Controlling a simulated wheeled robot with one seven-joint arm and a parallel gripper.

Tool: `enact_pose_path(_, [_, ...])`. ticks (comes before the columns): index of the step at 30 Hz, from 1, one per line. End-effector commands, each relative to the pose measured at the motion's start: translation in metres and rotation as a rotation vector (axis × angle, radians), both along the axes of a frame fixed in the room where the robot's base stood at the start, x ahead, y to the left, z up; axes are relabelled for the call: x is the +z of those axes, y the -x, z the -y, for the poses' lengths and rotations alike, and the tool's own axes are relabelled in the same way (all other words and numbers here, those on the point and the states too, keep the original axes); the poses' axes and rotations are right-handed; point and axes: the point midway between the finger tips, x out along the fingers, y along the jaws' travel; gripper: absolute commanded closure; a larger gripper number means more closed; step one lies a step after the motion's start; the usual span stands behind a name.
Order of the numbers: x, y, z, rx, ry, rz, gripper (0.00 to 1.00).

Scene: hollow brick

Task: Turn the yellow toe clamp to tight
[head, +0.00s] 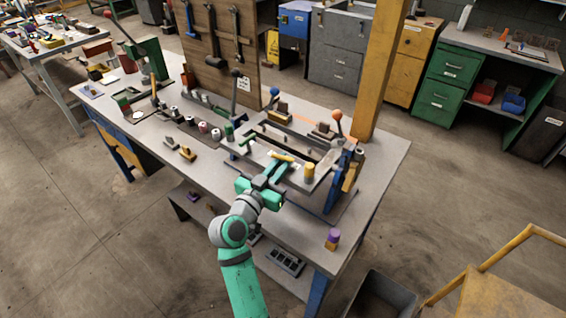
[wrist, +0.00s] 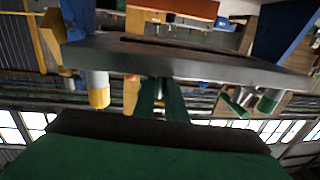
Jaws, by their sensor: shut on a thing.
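The yellow toe clamp (head: 281,156) shows as a short yellow bar near the front edge of the fixture plate on the workbench. My gripper (head: 276,168) reaches it from the front, its fingers shut on it. In the wrist view my gripper's dark green fingers (wrist: 160,98) meet under the grey plate (wrist: 190,62), and a bit of yellow clamp (wrist: 131,95) shows beside them. The fingers and plate hide most of the grip. The clamp's exact turn cannot be told.
A yellow-capped post (head: 309,170) stands just right of my gripper, also in the wrist view (wrist: 99,92). A green clamp (head: 245,144) is close on the left. Levers with orange (head: 337,116) and blue (head: 274,92) knobs rise behind. The bench's front right is mostly clear.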

Motion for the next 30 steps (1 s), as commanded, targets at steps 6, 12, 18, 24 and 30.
enact_pose_path(6, [-0.0009, 0.0012, 0.0012, 0.149, -0.002, -0.001, 1.0])
enact_pose_path(12, [-0.0008, 0.0009, 0.0011, 0.266, -0.001, -0.001, 1.0])
enact_pose_path(18, [-0.0008, 0.0009, 0.0012, 0.376, -0.001, -0.001, 1.0])
enact_pose_path(24, [-0.0009, 0.0005, 0.0009, 0.471, 0.001, -0.002, 1.0])
enact_pose_path(30, [-0.0011, 0.0002, 0.0004, 0.542, -0.001, -0.002, 1.0])
